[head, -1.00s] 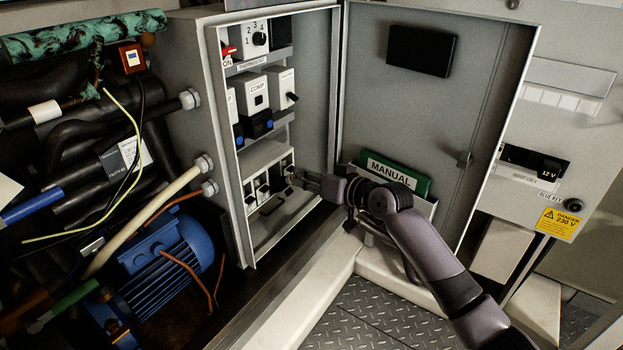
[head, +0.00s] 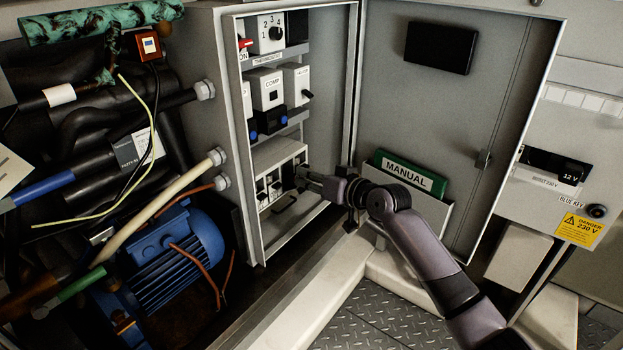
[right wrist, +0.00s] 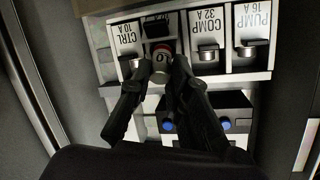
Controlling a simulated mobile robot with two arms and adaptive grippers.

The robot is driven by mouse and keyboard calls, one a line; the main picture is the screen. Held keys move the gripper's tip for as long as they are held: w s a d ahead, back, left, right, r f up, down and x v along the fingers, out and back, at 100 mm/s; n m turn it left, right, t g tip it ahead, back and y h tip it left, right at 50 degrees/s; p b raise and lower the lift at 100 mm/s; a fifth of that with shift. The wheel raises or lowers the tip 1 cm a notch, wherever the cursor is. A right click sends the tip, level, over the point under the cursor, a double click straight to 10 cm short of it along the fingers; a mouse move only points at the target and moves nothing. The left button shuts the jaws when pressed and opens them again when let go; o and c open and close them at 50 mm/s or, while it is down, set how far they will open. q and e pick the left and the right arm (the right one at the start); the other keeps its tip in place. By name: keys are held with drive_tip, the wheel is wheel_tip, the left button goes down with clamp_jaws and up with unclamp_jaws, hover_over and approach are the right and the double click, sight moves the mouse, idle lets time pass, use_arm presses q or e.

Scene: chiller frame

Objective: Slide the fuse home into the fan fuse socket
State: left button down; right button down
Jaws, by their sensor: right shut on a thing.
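The fuse (right wrist: 161,62) is a small pale cylinder with a red band, seen in the right wrist view. My right gripper (right wrist: 160,72) is shut on it, one black finger on each side. The fuse is at the fan fuse socket (right wrist: 155,28), the position between the CTRL 10 A and COMP 32 A holders. The fuse and fingers hide most of that socket, so how deep the fuse sits cannot be told. In the head view my right gripper (head: 303,178) reaches the fuse row (head: 274,190) low in the open cabinet. My left gripper is not in view.
Switch modules (head: 268,88) sit above the fuse row. The cabinet door (head: 450,115) stands open at right, with a green manual (head: 402,172) in its pocket. A blue motor (head: 170,255) and pipes fill the left side.

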drive_tip(key=c, duration=1.4)
unclamp_jaws()
drive_tip(key=shift+c, duration=0.2)
drive_tip(key=v, duration=1.2)
